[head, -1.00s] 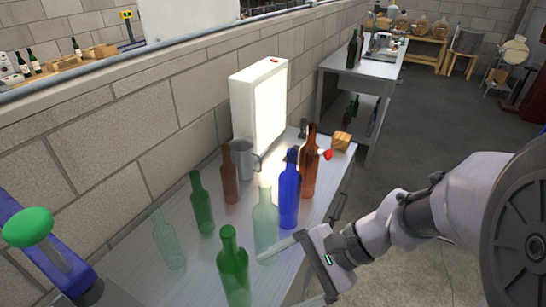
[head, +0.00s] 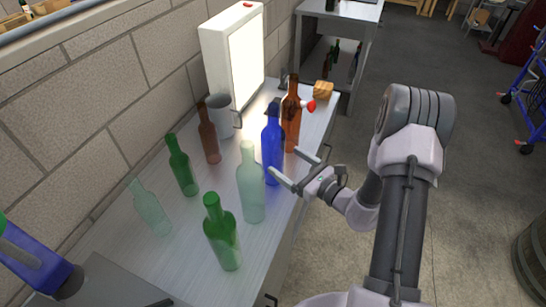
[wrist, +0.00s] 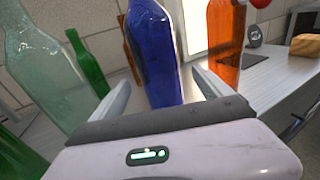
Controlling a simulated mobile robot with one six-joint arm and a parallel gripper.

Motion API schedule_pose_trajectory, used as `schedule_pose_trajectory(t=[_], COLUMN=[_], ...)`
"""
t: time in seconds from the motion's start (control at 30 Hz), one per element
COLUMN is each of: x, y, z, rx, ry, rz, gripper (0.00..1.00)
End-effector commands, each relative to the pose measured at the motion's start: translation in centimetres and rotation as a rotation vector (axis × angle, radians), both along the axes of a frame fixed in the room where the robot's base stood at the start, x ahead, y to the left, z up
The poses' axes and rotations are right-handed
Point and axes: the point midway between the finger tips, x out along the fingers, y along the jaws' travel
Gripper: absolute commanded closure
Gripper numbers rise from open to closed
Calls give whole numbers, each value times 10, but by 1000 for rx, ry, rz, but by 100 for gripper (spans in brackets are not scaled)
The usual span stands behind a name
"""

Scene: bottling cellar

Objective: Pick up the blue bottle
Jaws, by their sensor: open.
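The blue bottle (head: 272,147) stands upright on the metal bench, between a pale clear-green bottle and an amber bottle. In the wrist view the blue bottle (wrist: 153,55) rises just ahead of my gripper, between the lines of its two fingers; its base is hidden by the gripper body. My gripper (head: 297,164) is open and empty at the bench's right edge, with its fingers pointing toward the blue bottle. In the wrist view the fingers (wrist: 160,88) are spread on either side of the bottle. I cannot tell whether either finger touches it.
The pale bottle (head: 250,185) stands close to the left finger, and the amber bottle (head: 291,115) is just behind the blue one. Green bottles (head: 222,235), a brown bottle (head: 208,135), a metal jug (head: 222,118) and a lit panel (head: 247,75) share the bench.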

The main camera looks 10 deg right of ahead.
Motion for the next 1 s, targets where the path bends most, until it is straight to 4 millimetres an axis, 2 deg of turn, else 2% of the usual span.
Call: schedule_pose_trajectory(t=[0.17,0.37,0.63,1.0], x=[18,48,53,52], y=[13,33,36,35], z=[-4,-6,-4,-5], rx=[0,0,1,0], ry=[-1,-1,1,1], rz=[3,2,1,1], gripper=[11,11,13,86])
